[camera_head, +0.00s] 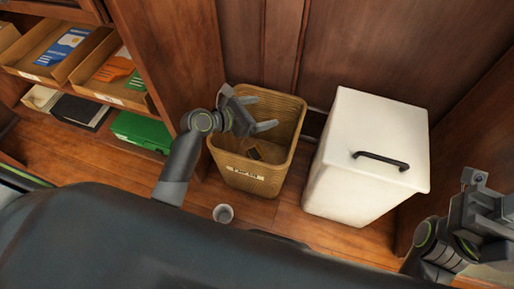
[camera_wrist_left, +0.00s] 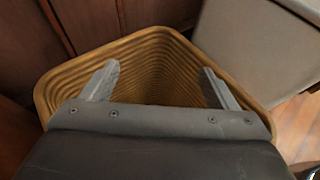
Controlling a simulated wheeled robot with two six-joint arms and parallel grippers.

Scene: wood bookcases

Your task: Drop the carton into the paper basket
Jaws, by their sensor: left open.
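The paper basket (camera_head: 270,184), a tan woven bin with a label on its front, stands on the floor against the wood panel. My left gripper (camera_head: 258,112) is open and empty over the basket's mouth. In the left wrist view its two fingers (camera_wrist_left: 160,85) are spread wide, with the ribbed inside of the basket (camera_wrist_left: 150,50) behind them. A small brown and yellow object (camera_head: 262,152), likely the carton, lies low inside the basket, apart from the fingers. My right gripper (camera_head: 487,212) is at the right edge, its fingers unclear.
A white lidded bin (camera_head: 365,165) with a dark handle stands right of the basket. Shelves with cardboard trays (camera_head: 112,80) and a green box (camera_head: 140,131) are at the left. Some floor in front is clear.

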